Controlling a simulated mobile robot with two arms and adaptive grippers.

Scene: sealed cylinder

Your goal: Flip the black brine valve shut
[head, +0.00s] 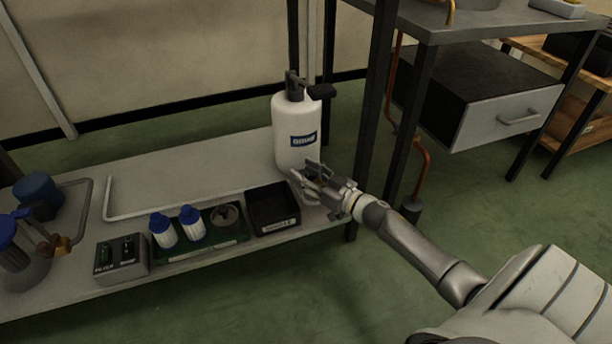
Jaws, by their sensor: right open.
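The white brine bottle (297,133) with a blue label stands upright at the right end of the low grey shelf. Its black valve (320,91) sits on top, with the lever sticking out to the right. My right gripper (308,178) is open in front of the bottle's lower part, well below the valve. I cannot tell whether its fingers touch the bottle. Nothing shows between the fingers. My left gripper is not in the picture.
A black waste tray (272,208) and a green tray (205,252) with two blue-capped bottles stand on the low shelf (165,185). A switch box (121,256) and a blue-topped vessel are further left. Dark posts and a raised table with a drawer (505,118) stand at right.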

